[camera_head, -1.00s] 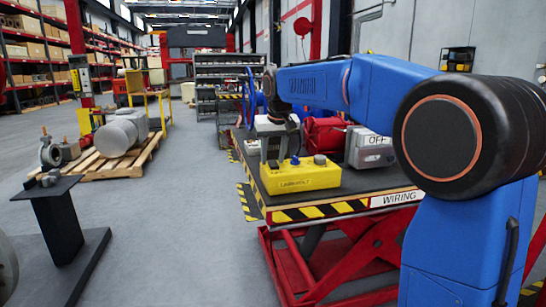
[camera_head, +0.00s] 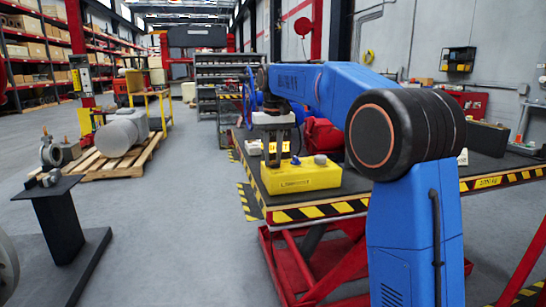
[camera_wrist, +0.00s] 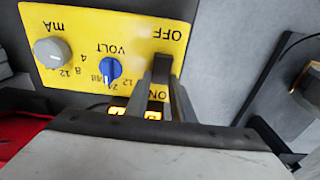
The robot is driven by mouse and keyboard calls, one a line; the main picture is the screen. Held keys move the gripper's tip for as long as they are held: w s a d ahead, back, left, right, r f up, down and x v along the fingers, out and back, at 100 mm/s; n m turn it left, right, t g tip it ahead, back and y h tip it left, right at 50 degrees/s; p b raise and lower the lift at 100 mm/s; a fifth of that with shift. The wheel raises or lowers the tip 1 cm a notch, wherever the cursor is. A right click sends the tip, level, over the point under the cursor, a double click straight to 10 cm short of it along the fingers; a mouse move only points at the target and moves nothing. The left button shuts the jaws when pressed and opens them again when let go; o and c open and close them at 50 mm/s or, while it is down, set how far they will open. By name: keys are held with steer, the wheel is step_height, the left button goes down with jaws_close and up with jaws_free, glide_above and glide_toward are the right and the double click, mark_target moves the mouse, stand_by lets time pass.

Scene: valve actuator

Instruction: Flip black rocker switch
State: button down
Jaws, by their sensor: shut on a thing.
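The yellow control box (camera_head: 300,177) sits near the front left corner of the table. In the wrist view its yellow face (camera_wrist: 205,17) shows OFF and ON labels, a grey mA knob (camera_wrist: 52,52) and a blue VOLT knob (camera_wrist: 110,69). My gripper (camera_head: 281,160) points down at the box's back left part. In the wrist view the fingers (camera_wrist: 164,82) are close together between the OFF and ON labels, shut on what seems to be the black rocker switch. The fingers hide most of the switch, so its position cannot be told.
The dark table (camera_head: 345,202) has a striped edge. A red bag-like thing (camera_head: 323,135) lies behind the box, and a small white box (camera_head: 253,147) stands left of my gripper.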

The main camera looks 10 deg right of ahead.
mark_target(274, 163)
stand_by(0.3)
steer(key=c, duration=1.5)
jaws_free()
steer(key=shift+r, duration=0.1)
steer(key=r, duration=1.1)
steer(key=s+r, duration=0.1)
steer(key=r, duration=0.5)
steer(key=shift+r, duration=0.1)
